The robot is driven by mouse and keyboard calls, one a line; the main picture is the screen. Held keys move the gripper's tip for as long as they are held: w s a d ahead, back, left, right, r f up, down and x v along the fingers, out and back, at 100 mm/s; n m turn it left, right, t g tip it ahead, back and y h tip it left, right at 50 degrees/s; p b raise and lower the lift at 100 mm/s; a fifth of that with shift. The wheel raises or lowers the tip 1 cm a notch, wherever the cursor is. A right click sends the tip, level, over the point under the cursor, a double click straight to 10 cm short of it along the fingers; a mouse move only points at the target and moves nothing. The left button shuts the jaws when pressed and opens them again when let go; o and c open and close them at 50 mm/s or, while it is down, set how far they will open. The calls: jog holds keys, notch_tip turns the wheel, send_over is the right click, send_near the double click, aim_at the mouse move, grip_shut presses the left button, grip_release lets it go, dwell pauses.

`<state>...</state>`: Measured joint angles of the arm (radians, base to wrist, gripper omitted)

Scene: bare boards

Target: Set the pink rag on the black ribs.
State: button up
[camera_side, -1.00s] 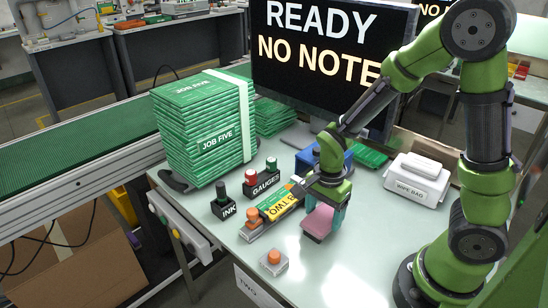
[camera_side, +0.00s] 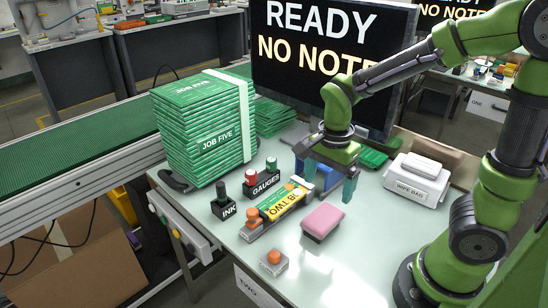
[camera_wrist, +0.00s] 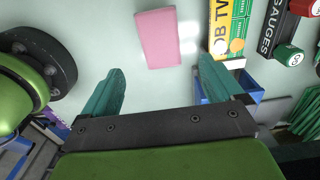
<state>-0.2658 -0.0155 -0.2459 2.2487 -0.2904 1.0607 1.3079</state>
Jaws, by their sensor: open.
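The pink rag (camera_side: 323,217) is a folded, flat-topped pad at the middle front of the pale table. A dark edge shows under its near side; I cannot tell whether this is the black ribs or shadow, and I see no ribs elsewhere. In the wrist view the rag (camera_wrist: 158,38) lies beyond the fingertips, with nothing dark showing around it. My gripper (camera_side: 331,184) is open and empty, above and behind the rag, apart from it. Its two teal fingers are spread wide in the wrist view (camera_wrist: 162,70).
A yellow JOB TWO box (camera_side: 283,203) lies left of the rag, near the INK (camera_side: 223,207) and GAUGES (camera_side: 262,182) holders. An orange button (camera_side: 274,258) is in front. A blue bin (camera_side: 318,176) stands behind and a WIPE BAG box (camera_side: 415,182) to the right.

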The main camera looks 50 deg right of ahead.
jog(key=s+a+r+n+t+y, duration=0.1)
jog(key=s+r+n+t, duration=0.1)
jog(key=r+n, duration=0.4)
jog(key=s+a+r+n+t+y, duration=0.1)
jog(key=s+r+n+t, duration=0.2)
jog(key=r+n+t, duration=0.2)
jog(key=n, duration=0.3)
jog(key=shift+a+r, duration=0.35)
jog(key=shift+a, duration=0.05)
